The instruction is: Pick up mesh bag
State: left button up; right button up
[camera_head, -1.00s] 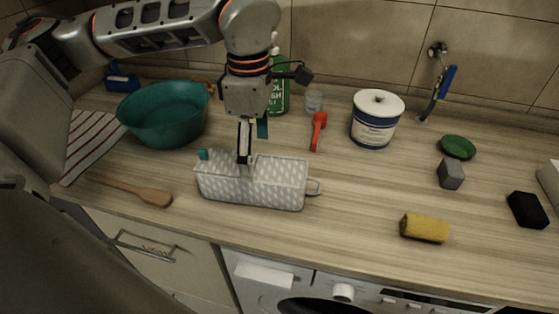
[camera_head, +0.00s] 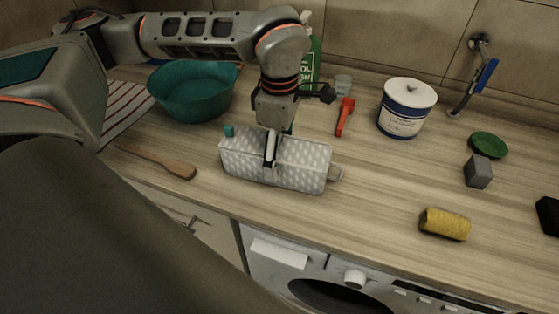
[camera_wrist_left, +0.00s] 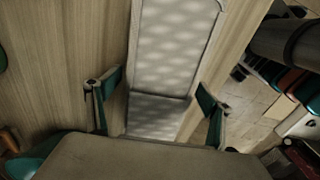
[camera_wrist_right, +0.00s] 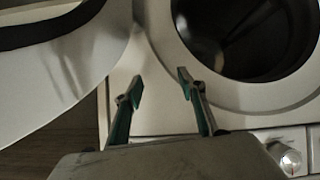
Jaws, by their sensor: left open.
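The mesh bag (camera_head: 302,166), a long pale grey box-like bag with a light dotted pattern and a loop at its right end, lies on the counter. My left gripper (camera_head: 276,148) points down over its middle, one finger overlapping the near side in the head view. In the left wrist view the bag (camera_wrist_left: 172,45) runs between the two spread fingers of the left gripper (camera_wrist_left: 157,98), with gaps beside it. Whether a finger touches it is unclear. My right gripper (camera_wrist_right: 151,88) is open and empty in the right wrist view, by the washing machine (camera_wrist_right: 150,55).
A wooden spoon (camera_head: 165,163) and teal basin (camera_head: 195,92) lie left of the bag. A yellow roll (camera_head: 444,224) lies right; counter between is clear.

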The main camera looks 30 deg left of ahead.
pick_arm(q)
jog(key=c, duration=1.3)
jog(key=shift+c, duration=0.2)
